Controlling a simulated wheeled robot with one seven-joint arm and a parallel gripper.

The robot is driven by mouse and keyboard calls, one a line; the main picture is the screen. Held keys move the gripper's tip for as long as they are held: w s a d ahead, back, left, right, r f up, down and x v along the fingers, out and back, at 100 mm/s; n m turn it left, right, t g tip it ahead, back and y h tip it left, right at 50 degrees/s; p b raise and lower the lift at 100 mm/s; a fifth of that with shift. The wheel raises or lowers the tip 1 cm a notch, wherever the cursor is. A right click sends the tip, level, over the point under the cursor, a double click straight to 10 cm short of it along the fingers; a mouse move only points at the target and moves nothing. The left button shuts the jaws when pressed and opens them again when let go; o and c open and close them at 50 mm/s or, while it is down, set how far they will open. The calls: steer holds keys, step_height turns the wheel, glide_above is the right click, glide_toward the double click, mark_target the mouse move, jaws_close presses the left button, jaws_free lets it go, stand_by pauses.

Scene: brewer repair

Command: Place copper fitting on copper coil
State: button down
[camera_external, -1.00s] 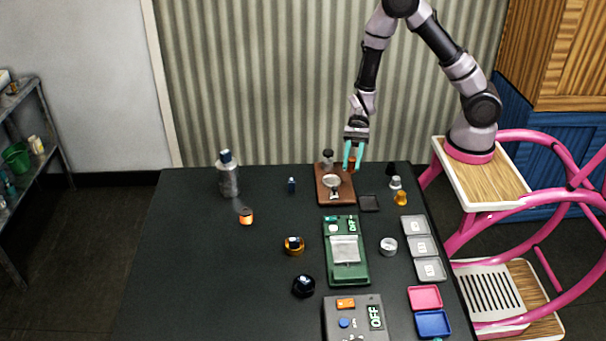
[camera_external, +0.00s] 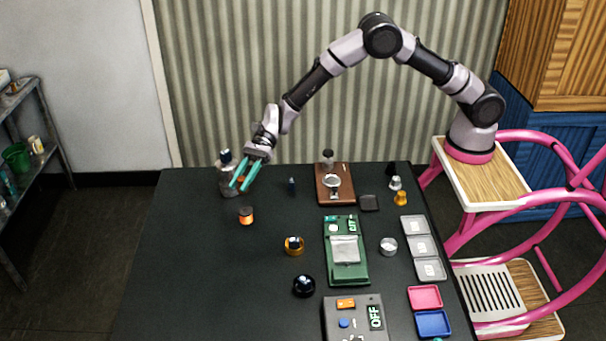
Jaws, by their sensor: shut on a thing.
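My gripper (camera_external: 243,182) has teal fingers and is shut on a small orange-copper piece (camera_external: 241,180), which looks like the copper fitting. It holds the piece above the back left of the table, in front of the grey bottle. The fingers hide most of the piece. A small glowing orange cylinder with a dark top (camera_external: 246,217) stands on the table below and nearer the camera, apart from the gripper. It may be the copper coil, but its windings are too small to make out. A gold-copper ring-shaped part (camera_external: 294,246) lies farther right and nearer the camera.
A small dark blue item (camera_external: 292,186) and a brown board (camera_external: 322,196) are to the right. A green scale (camera_external: 333,272), a black round part (camera_external: 304,286) and several trays stand nearer. The left front table is clear.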

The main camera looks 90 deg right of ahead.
mark_target(245, 211)
step_height(245, 211, down, 7)
steer(key=shift+f, duration=0.2)
steer(key=shift+f, duration=0.15)
steer(key=c, duration=0.6)
jaws_free()
